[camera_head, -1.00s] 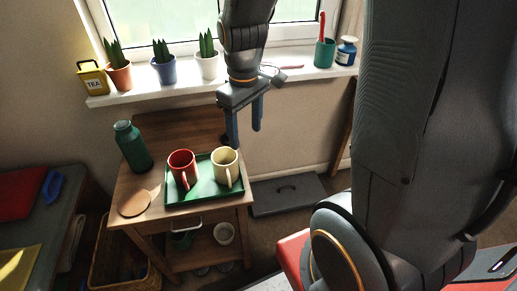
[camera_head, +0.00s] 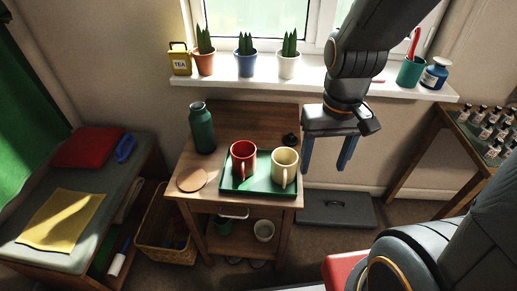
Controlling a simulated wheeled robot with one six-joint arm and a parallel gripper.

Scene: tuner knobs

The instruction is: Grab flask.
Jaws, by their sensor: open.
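The flask (camera_head: 202,130) is a dark green bottle with a cap, standing upright at the back left of the small wooden table (camera_head: 228,125). My gripper (camera_head: 326,166) hangs to the right of the table, fingers pointing down, open with nothing between the fingers. It is well apart from the flask, with the tray and the mugs between them in the picture.
A green tray (camera_head: 233,184) holds a red mug (camera_head: 243,157) and a cream mug (camera_head: 284,163), right of the flask. A round coaster (camera_head: 192,180) lies in front of it. Potted plants (camera_head: 246,63) stand on the sill (camera_head: 310,87) behind. A small black object (camera_head: 290,139) sits at the table's back right.

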